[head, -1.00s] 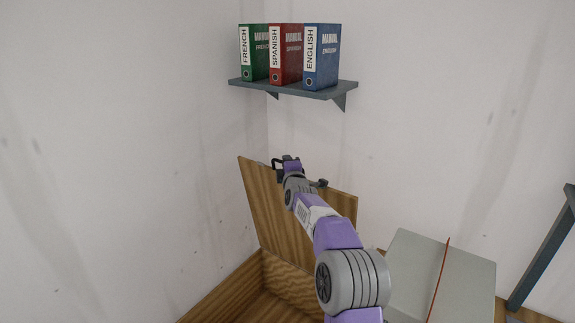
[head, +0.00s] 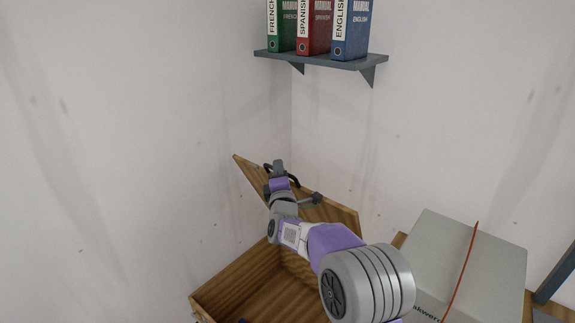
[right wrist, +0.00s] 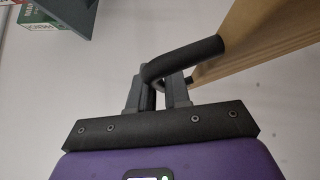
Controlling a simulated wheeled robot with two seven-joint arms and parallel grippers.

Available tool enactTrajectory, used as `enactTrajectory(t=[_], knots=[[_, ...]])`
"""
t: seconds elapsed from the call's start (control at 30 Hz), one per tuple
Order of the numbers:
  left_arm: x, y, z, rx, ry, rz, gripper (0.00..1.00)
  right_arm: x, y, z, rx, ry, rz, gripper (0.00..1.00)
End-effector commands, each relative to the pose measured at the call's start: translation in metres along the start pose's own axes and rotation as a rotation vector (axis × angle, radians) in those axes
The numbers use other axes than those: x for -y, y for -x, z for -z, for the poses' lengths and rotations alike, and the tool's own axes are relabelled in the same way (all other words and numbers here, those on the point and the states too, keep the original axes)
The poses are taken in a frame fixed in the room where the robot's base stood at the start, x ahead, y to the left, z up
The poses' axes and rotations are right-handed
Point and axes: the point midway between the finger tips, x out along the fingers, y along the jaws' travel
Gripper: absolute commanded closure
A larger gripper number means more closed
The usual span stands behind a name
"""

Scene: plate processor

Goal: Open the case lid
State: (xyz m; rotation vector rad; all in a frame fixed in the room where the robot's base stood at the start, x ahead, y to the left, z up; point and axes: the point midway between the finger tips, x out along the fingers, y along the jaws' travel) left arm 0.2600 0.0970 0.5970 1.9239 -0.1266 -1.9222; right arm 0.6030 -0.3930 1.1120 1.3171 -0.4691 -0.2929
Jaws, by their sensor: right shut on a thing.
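The wooden case (head: 222,288) stands open at the lower middle of the head view, and part of its inside shows. Its lid (head: 250,178) is raised at a tilt above the case, its lower part hidden behind my right arm. My right gripper (head: 280,172) is at the lid's upper edge, shut on the black lid handle. In the right wrist view the handle (right wrist: 188,57) runs between the fingers, and the lid (right wrist: 262,42) is at the upper right. My left gripper is not in view.
A wall shelf (head: 322,59) with green, red and blue binders is above and behind the lid. A grey box (head: 440,258) with an orange cord stands right of the case. A dark bracket (head: 556,275) is at the far right. Walls close off the left and back.

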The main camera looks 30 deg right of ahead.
Motion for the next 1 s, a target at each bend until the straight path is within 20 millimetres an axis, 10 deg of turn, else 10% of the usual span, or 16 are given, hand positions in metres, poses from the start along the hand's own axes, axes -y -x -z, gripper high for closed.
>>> enactTrajectory(t=[0.27, 0.3, 0.4, 1.0], knots=[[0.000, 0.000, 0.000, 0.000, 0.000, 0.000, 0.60, -0.001, 0.000, 0.001, -0.003, 0.002, 0.000, 1.00], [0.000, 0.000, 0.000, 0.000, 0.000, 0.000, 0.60, -0.001, 0.000, 0.001, -0.003, 0.001, 0.000, 0.77], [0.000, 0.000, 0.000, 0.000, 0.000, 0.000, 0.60, -0.001, 0.000, 0.001, -0.002, 0.001, 0.000, 0.63], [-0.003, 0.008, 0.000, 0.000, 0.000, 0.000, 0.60, -0.002, 0.032, 0.000, -0.002, -0.002, 0.001, 0.63]])
